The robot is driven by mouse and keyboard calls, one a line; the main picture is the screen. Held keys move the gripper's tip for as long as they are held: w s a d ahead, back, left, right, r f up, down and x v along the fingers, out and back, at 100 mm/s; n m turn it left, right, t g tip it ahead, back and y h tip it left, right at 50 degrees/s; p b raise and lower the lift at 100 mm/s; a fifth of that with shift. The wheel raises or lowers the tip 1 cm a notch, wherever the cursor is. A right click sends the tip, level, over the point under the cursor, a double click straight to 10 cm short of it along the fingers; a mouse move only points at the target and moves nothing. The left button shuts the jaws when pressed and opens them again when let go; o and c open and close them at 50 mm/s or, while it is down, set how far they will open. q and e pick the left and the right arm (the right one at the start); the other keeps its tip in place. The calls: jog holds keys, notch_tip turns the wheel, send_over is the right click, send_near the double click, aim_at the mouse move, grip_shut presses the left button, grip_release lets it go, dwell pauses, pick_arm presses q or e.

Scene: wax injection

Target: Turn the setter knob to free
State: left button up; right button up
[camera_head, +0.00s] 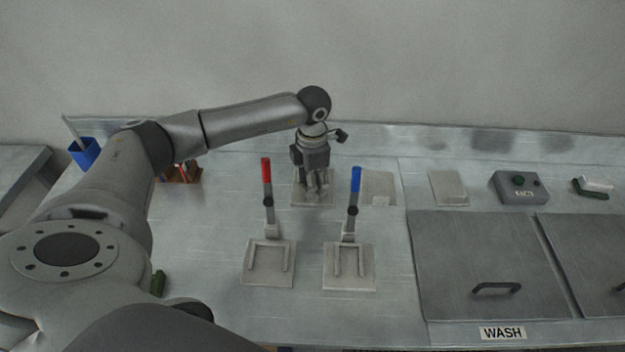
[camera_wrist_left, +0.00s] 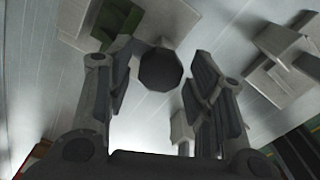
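My left gripper (camera_head: 316,198) points down over a small grey plate (camera_head: 299,201) behind the two levers. In the left wrist view the gripper (camera_wrist_left: 158,90) is open, with one finger on each side. A dark eight-sided knob (camera_wrist_left: 160,68), apparently the setter knob, shows in the gap between the fingers. There is visible space on both sides of it, so the fingers look apart from it. No marking or setting can be read on the knob. In the head view my gripper hides the knob. My right gripper is in neither view.
A red-handled lever (camera_head: 267,185) and a blue-handled lever (camera_head: 355,190) stand upright in front of my gripper, on either side. A flat plate (camera_head: 378,188) lies to its right. A button box (camera_head: 520,188), a wash lid (camera_head: 475,255) and a blue cup (camera_head: 85,153) stand farther off.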

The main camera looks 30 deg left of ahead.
pick_arm(q)
jog(key=c, duration=0.7)
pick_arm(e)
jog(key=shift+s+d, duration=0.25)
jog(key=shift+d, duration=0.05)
